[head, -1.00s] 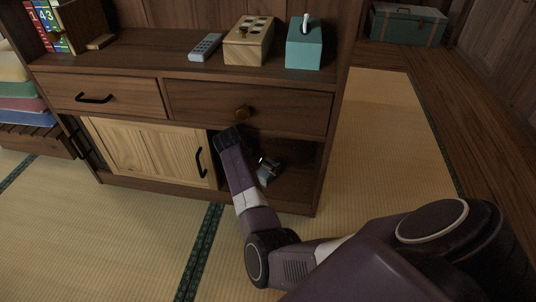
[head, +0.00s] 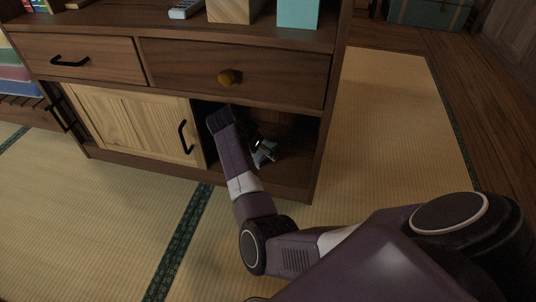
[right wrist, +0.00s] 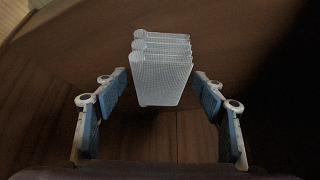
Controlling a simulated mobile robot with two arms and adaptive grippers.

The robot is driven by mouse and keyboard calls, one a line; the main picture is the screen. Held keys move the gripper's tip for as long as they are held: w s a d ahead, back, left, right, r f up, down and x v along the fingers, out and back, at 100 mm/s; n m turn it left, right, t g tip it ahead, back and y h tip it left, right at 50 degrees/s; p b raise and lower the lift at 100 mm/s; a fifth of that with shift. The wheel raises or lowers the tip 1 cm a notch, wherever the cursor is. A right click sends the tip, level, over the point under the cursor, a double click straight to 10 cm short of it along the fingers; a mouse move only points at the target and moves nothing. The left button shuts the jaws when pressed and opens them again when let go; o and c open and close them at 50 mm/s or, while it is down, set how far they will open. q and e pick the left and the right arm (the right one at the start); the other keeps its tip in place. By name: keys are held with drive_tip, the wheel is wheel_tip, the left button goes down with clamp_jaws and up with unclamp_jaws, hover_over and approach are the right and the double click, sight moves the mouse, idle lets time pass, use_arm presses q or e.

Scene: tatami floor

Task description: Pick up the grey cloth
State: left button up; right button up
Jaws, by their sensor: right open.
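The grey cloth (right wrist: 161,72) shows in the right wrist view as a pale, folded stack with several layers, in the middle of the picture. It rests inside the dark wooden compartment. My right gripper (right wrist: 160,84) is open, with one blue-padded finger on each side of the cloth and a visible gap to both. In the head view my right gripper (head: 263,152) is inside the open lower right compartment of the cabinet, partly hidden by my forearm. I cannot make out the cloth there. My left gripper is not in view.
The compartment is bounded by the cabinet's right side panel (head: 325,130), the drawer (head: 240,72) above and the light sliding door (head: 130,122) at left. A remote (head: 185,9), a wooden box (head: 234,10) and a teal box (head: 298,14) stand on top. Tatami (head: 385,120) is clear at right.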

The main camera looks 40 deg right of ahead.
drive_tip(key=shift+d+f, duration=0.1)
drive_tip(key=shift+f, duration=0.25)
drive_tip(key=shift+r, duration=0.15)
drive_tip(key=c, duration=1.2)
drive_tip(key=shift+c, duration=0.2)
